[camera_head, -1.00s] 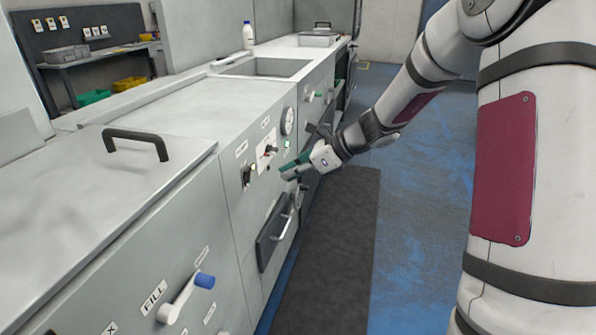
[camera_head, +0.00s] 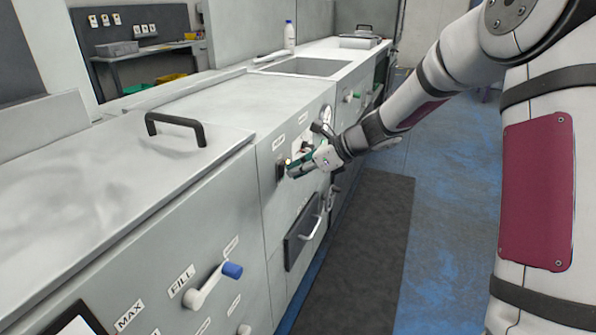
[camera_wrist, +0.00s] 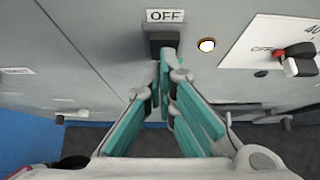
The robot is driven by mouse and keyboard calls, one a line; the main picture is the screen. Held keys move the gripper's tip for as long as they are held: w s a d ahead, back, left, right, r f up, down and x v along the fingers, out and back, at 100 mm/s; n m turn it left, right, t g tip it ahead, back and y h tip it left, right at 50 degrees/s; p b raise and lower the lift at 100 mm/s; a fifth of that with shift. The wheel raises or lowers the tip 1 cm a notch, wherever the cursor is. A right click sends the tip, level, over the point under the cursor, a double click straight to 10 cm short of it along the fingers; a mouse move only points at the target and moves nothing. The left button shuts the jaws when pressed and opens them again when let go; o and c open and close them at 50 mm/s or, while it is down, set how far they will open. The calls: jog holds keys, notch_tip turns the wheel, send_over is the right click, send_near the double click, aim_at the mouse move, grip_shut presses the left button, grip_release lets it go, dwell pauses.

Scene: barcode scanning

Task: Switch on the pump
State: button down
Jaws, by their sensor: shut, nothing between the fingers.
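A black switch (camera_wrist: 163,40) stands out from the grey cabinet front, with an OFF label (camera_wrist: 166,15) beside it in the wrist view. The switch also shows in the head view (camera_head: 281,170), just left of my fingertips. My gripper (camera_wrist: 171,77), with teal finger pads, is shut and empty. Its tips are right at the switch and appear to touch or nearly touch it; I cannot tell which. In the head view my gripper (camera_head: 291,172) partly covers the panel behind it.
A white dial plate with a red-and-black knob (camera_wrist: 299,60) is to the right in the wrist view. Below the panel is a drawer with a handle (camera_head: 311,228). A blue-tipped FILL lever (camera_head: 212,285) sticks out nearer. The dark floor mat (camera_head: 365,250) is clear.

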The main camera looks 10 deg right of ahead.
jog(key=shift+r, duration=0.1)
jog(key=p, duration=0.4)
jog(key=shift+w+a+r+h, duration=0.2)
jog(key=shift+a+r+h, duration=0.1)
jog(key=shift+a+r, duration=0.05)
jog(key=shift+f, duration=0.25)
jog(key=shift+r+p, duration=0.8)
jog(key=shift+r, duration=0.05)
jog(key=shift+d, duration=0.1)
